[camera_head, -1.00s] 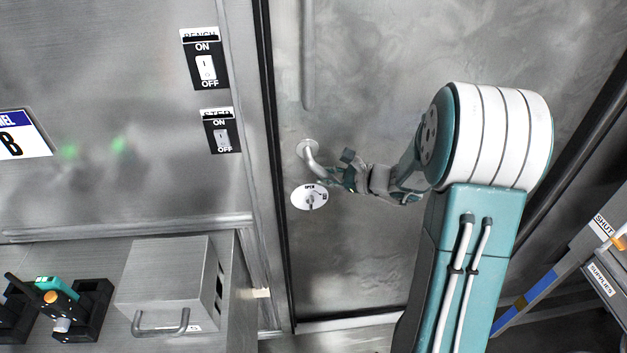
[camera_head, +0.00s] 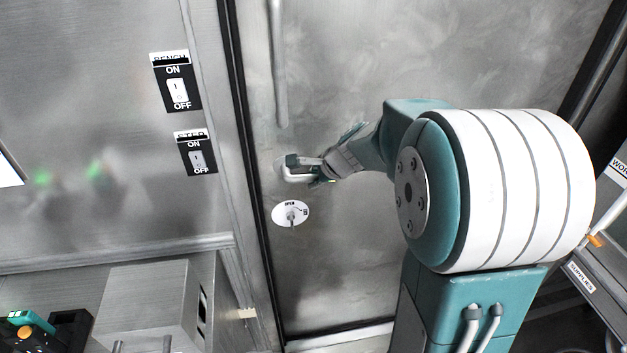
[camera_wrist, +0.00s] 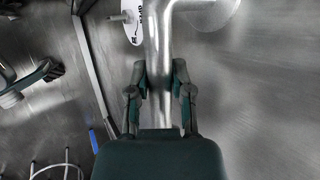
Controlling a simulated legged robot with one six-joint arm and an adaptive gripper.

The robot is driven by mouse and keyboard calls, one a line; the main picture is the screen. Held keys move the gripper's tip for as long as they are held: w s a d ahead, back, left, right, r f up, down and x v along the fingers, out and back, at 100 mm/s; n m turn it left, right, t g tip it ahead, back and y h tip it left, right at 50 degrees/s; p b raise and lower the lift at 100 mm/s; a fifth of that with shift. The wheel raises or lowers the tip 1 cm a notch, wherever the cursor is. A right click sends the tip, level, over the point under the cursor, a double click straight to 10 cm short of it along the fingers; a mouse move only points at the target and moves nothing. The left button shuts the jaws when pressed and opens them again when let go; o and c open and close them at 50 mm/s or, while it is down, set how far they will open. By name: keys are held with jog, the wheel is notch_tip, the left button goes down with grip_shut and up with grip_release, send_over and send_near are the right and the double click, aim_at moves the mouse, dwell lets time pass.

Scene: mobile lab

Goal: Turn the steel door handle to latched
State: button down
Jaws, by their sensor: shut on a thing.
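The steel door handle (camera_head: 297,179) is a bent bar on the grey metal door (camera_head: 350,245), near its left edge. Its lever now runs roughly level to the right from its round mount. My gripper (camera_head: 314,172) is shut on the lever from the right. In the wrist view, the handle (camera_wrist: 155,40) passes between both fingers of my gripper (camera_wrist: 160,72), its mount at the upper right. A white oval plate (camera_head: 281,215) marked OPEN, with a small pointer, sits just below the handle; its other marking is too small to read.
A long vertical bar (camera_head: 279,70) is on the door above the handle. Two ON/OFF switches (camera_head: 177,90) (camera_head: 197,160) are on the wall to the left. A metal box (camera_head: 150,300) stands on the bench at lower left. A shelf labelled SUPPLIES (camera_head: 581,277) is at right.

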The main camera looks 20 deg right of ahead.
jog(key=shift+r+h, duration=0.2)
jog(key=shift+h, duration=0.1)
dwell(0.4)
jog(key=c, duration=0.5)
grip_release()
jog(key=shift+a, duration=0.15)
jog(key=v, duration=1.1)
jog(key=shift+r, duration=0.3)
jog(key=shift+s, duration=0.15)
jog(key=s+a+f+n+h, duration=0.1)
jog(key=s+a+n, duration=0.3)
jog(key=s+n, duration=0.5)
jog(key=s+a+f+n+g+h, duration=0.1)
jog(key=s+a+n, duration=0.4)
jog(key=s+n, duration=0.5)
jog(key=shift+s+a+g, duration=0.25)
jog(key=shift+s+g, duration=0.05)
jog(key=shift+s, duration=0.05)
